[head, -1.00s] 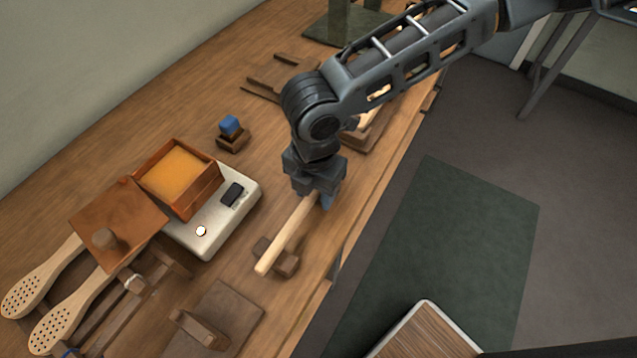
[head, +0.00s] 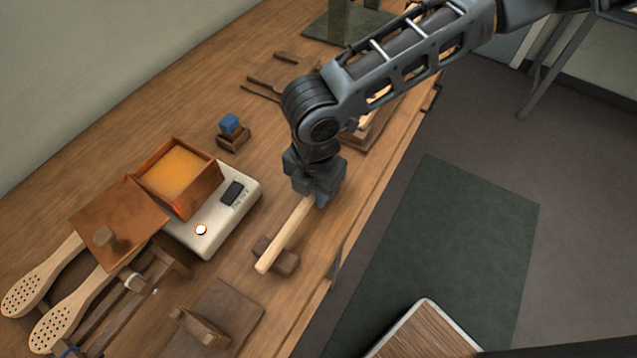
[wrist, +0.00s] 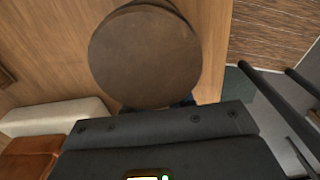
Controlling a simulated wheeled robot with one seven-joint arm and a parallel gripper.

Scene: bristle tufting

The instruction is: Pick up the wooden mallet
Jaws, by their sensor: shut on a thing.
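The wooden mallet's pale handle (head: 288,236) slants from my gripper (head: 314,199) toward the lower left in the head view. A dark brown block (head: 286,263) sits by its lower end; I cannot tell whether it is the mallet's head or a separate support. My gripper points down and is shut on the handle near its upper right end, at about table height. The fingers partly hide the held part. In the wrist view, a round brown face (wrist: 145,55) is close in front of my gripper; I cannot tell which part it is.
A white device (head: 208,238) and an orange-filled wooden box (head: 208,196) stand left of the mallet. A brown board with an upright block (head: 235,308) lies at the lower left. The bench's front edge is close on the right.

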